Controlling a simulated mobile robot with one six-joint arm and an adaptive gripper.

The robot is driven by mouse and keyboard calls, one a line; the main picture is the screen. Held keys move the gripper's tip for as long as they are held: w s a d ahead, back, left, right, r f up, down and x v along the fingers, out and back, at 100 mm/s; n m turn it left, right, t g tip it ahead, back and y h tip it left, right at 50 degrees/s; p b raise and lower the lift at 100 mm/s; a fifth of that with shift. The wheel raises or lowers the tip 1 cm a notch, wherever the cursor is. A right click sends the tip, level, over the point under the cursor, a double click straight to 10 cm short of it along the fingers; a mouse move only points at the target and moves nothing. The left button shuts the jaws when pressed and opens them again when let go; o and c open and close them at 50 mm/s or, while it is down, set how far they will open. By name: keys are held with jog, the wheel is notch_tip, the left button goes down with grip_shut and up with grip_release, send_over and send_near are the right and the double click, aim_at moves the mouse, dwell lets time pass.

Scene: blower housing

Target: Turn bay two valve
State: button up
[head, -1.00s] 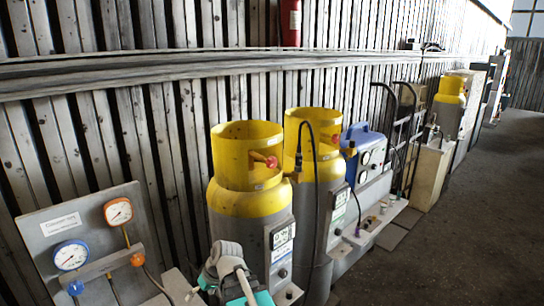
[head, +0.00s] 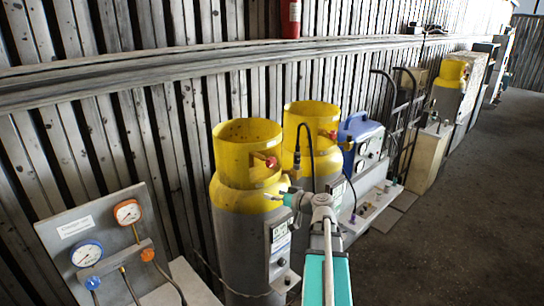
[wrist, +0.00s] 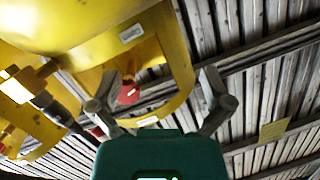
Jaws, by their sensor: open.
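Two grey gas cylinders with yellow collars stand side by side, a left one (head: 245,222) and a right one (head: 318,165). Each has a red valve knob in its collar opening: the left knob (head: 271,162) and the right knob (head: 332,136). I cannot read any bay number. My gripper (head: 277,197) is open and empty, in front of the left cylinder just below its collar. In the wrist view, a red knob (wrist: 129,92) shows beyond and between the open fingers (wrist: 160,98), nearer the left finger and seemingly apart from both. A brass fitting (wrist: 15,85) is at left.
A gauge panel (head: 75,225) stands at the left. A black hose (head: 298,150) hangs by the right cylinder. A blue-topped unit (head: 362,140) and a hand truck (head: 400,125) stand beyond. The floor (head: 450,230) at right is clear.

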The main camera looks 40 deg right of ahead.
aim_at(273, 164)
jog(key=s+d+r+t+h, duration=0.1)
jog(key=d+r, duration=0.1)
jog(key=d, duration=0.2)
jog(key=s+d+r+m+t+h+p, duration=0.1)
jog(key=s+d+r, duration=0.1)
jog(key=d+r, duration=0.1)
jog(key=shift+s+d+r+h, duration=0.15)
jog(key=shift+s+d+h, duration=0.1)
jog(key=shift+d+h, duration=0.15)
jog(key=shift+w, duration=0.15)
jog(key=w, duration=0.9)
jog(key=w+a, duration=0.1)
jog(key=w, duration=0.3)
jog(key=shift+w+a, duration=0.1)
jog(key=shift+w, duration=0.15)
jog(key=c, duration=1.1)
